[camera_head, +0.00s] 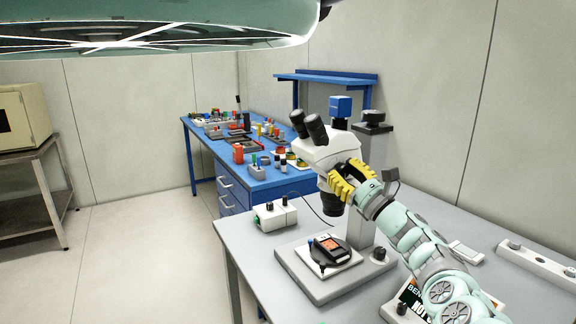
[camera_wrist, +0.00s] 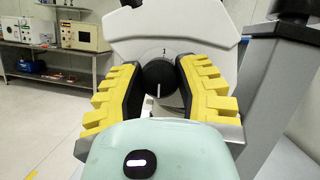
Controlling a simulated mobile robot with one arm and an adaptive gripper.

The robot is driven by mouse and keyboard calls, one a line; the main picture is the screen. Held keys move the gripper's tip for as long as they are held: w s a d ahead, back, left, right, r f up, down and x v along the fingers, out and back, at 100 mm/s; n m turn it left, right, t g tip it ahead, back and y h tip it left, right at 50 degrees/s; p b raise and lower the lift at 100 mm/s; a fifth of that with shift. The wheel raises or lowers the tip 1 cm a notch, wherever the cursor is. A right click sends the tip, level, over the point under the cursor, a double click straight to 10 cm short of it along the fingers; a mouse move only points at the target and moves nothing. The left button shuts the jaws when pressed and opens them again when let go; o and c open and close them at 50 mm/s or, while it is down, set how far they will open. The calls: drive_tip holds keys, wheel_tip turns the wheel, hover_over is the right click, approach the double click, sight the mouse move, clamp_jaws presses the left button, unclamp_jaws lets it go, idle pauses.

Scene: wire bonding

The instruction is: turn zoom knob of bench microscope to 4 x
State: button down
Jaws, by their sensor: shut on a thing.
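The bench microscope (camera_head: 326,154) stands on the grey table, with a white head, black eyepieces and a grey column. Its black zoom knob (camera_wrist: 159,84) shows in the wrist view on the white side of the head, with a white pointer line running downward and a small mark above it that looks like a 1. My gripper (camera_head: 350,184), with yellow-backed fingers, is at the side of the microscope head. In the wrist view my gripper (camera_wrist: 158,90) has its black pads on both sides of the knob, shut on it. The rest of the scale is hidden or too small to read.
A white box with black knobs (camera_head: 274,215) stands to the left. The microscope's grey column (camera_wrist: 267,92) is close on the right of my gripper. A blue bench (camera_head: 256,184) with small items stands behind.

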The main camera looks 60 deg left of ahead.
sight(346, 172)
drive_tip(key=shift+s+r, duration=0.1)
drive_tip(key=shift+r, duration=0.1)
drive_tip(key=c, duration=0.6)
unclamp_jaws()
drive_tip(key=shift+f, duration=0.1)
drive_tip(key=shift+v, duration=6.05)
drive_tip(key=shift+a, duration=0.1)
